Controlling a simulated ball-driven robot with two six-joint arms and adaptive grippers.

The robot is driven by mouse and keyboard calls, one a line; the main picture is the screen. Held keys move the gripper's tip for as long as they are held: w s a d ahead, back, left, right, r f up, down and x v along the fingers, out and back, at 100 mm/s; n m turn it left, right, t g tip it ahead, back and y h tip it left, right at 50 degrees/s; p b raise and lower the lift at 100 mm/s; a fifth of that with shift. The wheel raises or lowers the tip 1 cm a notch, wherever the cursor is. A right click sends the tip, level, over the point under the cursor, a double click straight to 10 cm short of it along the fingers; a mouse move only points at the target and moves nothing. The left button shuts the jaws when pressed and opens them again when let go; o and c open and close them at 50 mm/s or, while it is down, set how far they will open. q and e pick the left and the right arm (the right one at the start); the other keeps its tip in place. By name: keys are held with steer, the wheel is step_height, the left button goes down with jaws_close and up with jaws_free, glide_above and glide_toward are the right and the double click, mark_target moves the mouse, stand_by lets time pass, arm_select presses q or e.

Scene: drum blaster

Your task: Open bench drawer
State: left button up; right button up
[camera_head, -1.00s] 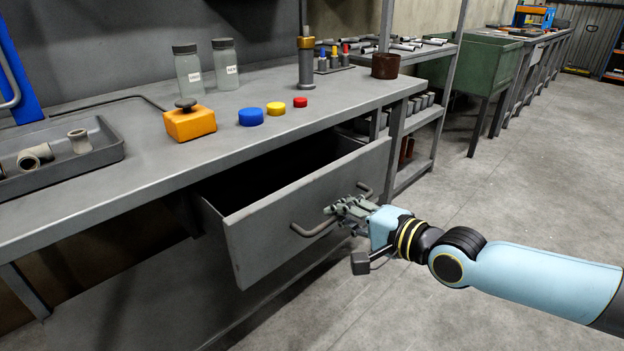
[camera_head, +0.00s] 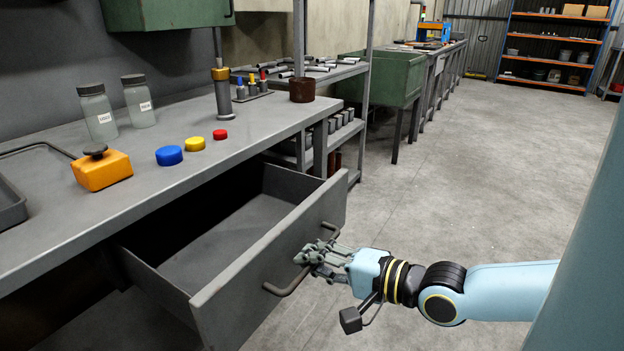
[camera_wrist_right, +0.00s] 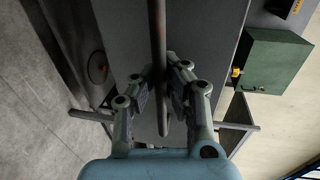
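The bench drawer (camera_head: 235,307) stands well out from under the grey bench (camera_head: 190,160), and its bare inside floor shows. A curved bar handle (camera_head: 283,286) runs across the drawer's front. My right gripper (camera_head: 309,257) is at the middle of this handle, reaching in from the right. The fingers cover part of the handle. My left gripper is not in view.
On the bench are an orange block (camera_head: 102,171), blue, yellow and red caps, two jars (camera_head: 97,112) and a tray (camera_head: 10,205) at the left edge. A shelf rack and green bin (camera_head: 375,75) stand beyond. The floor right of the drawer is clear.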

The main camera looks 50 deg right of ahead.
steer(key=o, duration=0.5)
steer(key=v, duration=1.2)
